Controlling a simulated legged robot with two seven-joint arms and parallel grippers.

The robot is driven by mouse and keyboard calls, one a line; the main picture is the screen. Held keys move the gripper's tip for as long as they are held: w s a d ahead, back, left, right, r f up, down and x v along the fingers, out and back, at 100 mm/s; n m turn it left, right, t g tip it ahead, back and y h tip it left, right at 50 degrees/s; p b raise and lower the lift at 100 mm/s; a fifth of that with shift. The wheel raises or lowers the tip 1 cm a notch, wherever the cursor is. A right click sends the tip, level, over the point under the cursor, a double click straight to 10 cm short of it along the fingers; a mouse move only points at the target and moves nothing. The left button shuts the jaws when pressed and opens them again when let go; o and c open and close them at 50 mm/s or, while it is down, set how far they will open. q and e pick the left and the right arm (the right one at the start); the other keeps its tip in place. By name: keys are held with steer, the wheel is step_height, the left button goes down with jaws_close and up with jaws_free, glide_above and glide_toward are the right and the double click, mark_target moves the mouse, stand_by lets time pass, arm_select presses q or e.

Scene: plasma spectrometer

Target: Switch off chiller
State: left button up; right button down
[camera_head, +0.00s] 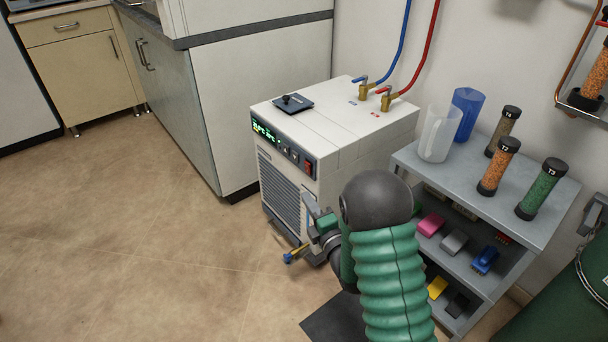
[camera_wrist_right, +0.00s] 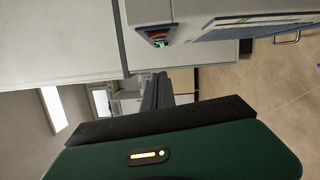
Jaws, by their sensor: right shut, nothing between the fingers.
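The chiller (camera_head: 345,140) is a white box on the floor with a dark front panel. Its display (camera_head: 265,131) shows lit green digits. A red rocker switch (camera_head: 309,167) sits at the panel's right end; I cannot tell its position. My right gripper (camera_head: 308,202) is in front of the chiller's front, a little below the switch, shut and empty. In the right wrist view, the gripper (camera_wrist_right: 158,80) points away from the camera, and the chiller's panel with the red switch (camera_wrist_right: 157,33) shows turned sideways at the top. My left gripper is not in view.
A shelf cart (camera_head: 480,190) with jugs and tubes stands close to the right of my arm. Blue and red hoses (camera_head: 432,35) rise from valves on the chiller's top. A yellow-and-blue valve (camera_head: 294,254) sticks out low in front. The floor (camera_head: 130,230) at left is clear.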

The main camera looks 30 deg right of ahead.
mark_target(307, 168)
steer(key=w+d+b, duration=0.1)
steer(key=w, duration=0.2)
steer(key=w+d+b, duration=0.2)
steer(key=w, duration=0.1)
steer(key=w+d+b, duration=0.2)
steer(key=w, duration=0.1)
steer(key=shift+d+r, duration=0.2)
steer(key=shift+r, duration=0.2)
